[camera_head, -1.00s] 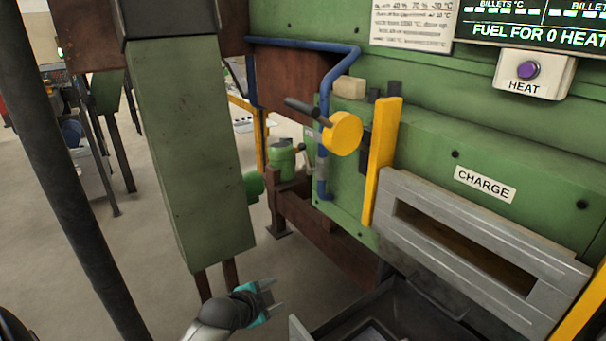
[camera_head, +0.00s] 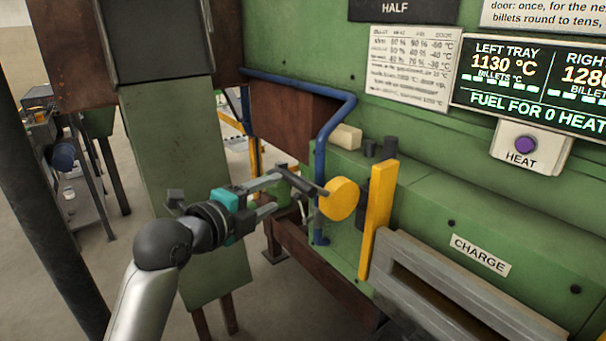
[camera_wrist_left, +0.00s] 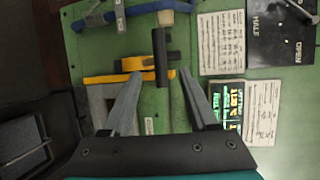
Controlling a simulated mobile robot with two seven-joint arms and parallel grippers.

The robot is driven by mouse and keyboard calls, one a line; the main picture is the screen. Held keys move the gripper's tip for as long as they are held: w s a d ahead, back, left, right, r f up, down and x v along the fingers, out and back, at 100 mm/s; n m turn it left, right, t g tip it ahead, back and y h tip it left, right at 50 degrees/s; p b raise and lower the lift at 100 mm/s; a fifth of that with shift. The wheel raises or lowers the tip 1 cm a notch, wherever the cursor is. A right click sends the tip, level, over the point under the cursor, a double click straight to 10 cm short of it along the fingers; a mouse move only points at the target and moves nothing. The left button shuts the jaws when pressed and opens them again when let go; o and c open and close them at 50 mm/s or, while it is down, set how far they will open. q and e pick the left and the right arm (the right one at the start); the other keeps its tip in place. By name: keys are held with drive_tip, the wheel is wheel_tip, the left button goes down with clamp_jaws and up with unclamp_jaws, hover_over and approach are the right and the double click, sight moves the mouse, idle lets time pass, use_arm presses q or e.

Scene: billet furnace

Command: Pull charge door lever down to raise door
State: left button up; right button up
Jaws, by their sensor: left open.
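The grey charge door frame (camera_head: 450,290) is at the lower right, beneath the CHARGE label (camera_head: 480,254). My right gripper is not in view.
A yellow upright bar (camera_head: 378,220) stands just right of the hub. A blue pipe (camera_head: 321,150) runs down behind the handle. A green column (camera_head: 175,140) stands behind my left arm. The HEAT button (camera_head: 525,145) is at the upper right.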

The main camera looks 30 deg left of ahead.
use_arm(q)
drive_tip(key=w+f+p, duration=0.2)
drive_tip(key=w, duration=1)
drive_tip(key=shift+w+f, duration=0.15)
drive_tip(key=shift+w, duration=0.1)
drive_tip(key=shift+a, duration=0.1)
drive_tip(key=c, duration=0.9)
clamp_jaws()
drive_tip(key=shift+r, duration=0.25)
